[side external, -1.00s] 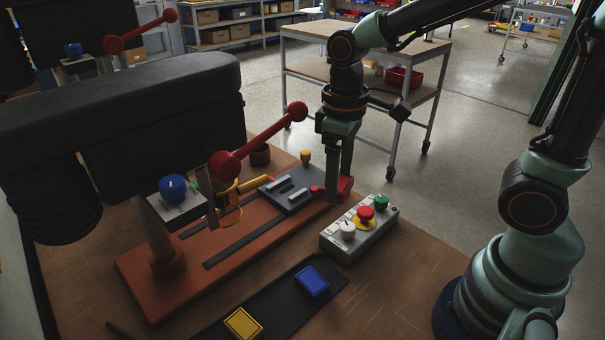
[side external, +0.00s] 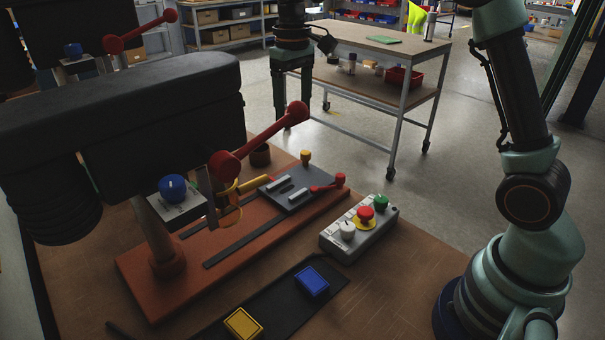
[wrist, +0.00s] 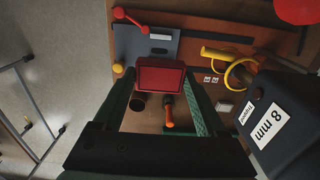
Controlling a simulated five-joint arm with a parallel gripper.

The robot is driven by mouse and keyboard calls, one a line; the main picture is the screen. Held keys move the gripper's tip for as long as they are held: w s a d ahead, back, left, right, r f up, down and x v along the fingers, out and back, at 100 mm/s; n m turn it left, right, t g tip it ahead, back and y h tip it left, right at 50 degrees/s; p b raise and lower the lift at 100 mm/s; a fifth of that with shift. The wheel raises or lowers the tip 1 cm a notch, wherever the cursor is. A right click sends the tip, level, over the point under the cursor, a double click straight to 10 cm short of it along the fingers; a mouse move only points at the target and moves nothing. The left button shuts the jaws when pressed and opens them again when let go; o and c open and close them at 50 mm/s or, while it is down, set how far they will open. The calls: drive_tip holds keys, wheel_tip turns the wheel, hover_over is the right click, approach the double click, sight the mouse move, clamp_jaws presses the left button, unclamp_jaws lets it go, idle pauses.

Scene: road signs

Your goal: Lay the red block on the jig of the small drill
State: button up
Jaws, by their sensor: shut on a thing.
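My gripper (side external: 291,114) is behind the lever knob in the side external view, above and behind the bench's far edge. In the wrist view, my gripper (wrist: 160,85) is shut on the red block (wrist: 160,76), which sits between the fingertips. The block cannot be made out in the side external view. The small drill (side external: 170,115) stands on an orange base (side external: 140,280). Its jig, a grey plate (side external: 318,194) with two light bars, a red-knobbed lever and a yellow knob, lies on that base. The jig also shows in the wrist view (wrist: 150,45), with no block on it.
A control box (side external: 360,232) with buttons stands right of the jig. Blue (side external: 312,281) and yellow (side external: 243,324) blocks lie on a dark strip in front. A dark cup (side external: 261,154) stands behind the base. The drill's red lever (side external: 258,140) reaches over the jig.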

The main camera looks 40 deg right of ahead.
sight(288, 190)
drive_tip(key=f, duration=0.6)
drive_tip(key=w+f, duration=0.1)
drive_tip(key=f, duration=0.6)
drive_tip(key=w+f, duration=0.1)
drive_tip(key=f, duration=0.5)
drive_tip(key=shift+w+f, duration=0.1)
drive_tip(key=shift+f, duration=0.1)
drive_tip(key=shift+f, duration=0.15)
drive_tip(key=o, duration=1.4)
wheel_tip(288, 190, up, 12)
drive_tip(key=shift+r, duration=0.2)
